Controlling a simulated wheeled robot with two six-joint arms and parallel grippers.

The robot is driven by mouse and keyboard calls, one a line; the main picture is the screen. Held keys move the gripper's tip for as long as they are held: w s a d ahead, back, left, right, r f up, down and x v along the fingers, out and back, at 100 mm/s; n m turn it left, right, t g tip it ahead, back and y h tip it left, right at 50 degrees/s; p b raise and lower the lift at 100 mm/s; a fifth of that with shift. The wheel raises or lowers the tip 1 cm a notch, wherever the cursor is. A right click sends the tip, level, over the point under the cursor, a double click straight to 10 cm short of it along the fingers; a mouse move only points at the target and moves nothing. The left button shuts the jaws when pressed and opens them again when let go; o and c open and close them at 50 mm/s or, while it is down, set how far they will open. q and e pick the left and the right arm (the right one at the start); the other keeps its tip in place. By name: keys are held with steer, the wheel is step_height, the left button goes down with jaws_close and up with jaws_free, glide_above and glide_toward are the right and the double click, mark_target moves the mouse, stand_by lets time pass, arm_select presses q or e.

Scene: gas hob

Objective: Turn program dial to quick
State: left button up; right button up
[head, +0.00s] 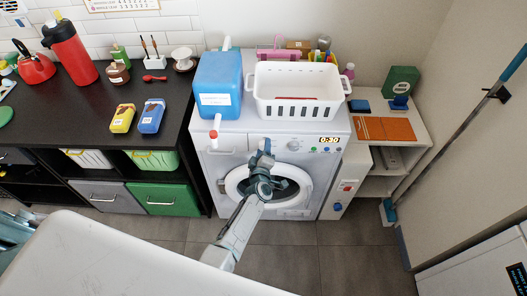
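The program dial (294,146) is a small round pale knob on the upper front panel of the white washing machine (229,166). The markings around the dial are too small to read. My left gripper (265,147) is in front of the machine, to the left of the dial in the picture, and appears apart from it. It is too small to tell whether its fingers are open or shut. My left arm partly covers the round door (236,183). My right gripper is not in view.
A blue jug (219,82) and a white basket (298,84) stand on the machine. A black counter (85,115) is to the left and a low shelf (405,145) to the right. Floor (345,262) is clear in front.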

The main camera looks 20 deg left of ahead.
arm_select(q)
steer(key=shift+o, duration=0.2)
steer(key=shift+f, duration=0.2)
steer(key=shift+s, duration=0.15)
steer(key=b+v, duration=0.1)
steer(key=v, duration=0.9)
steer(key=shift+s, duration=0.3)
steer(key=shift+d+r, duration=0.1)
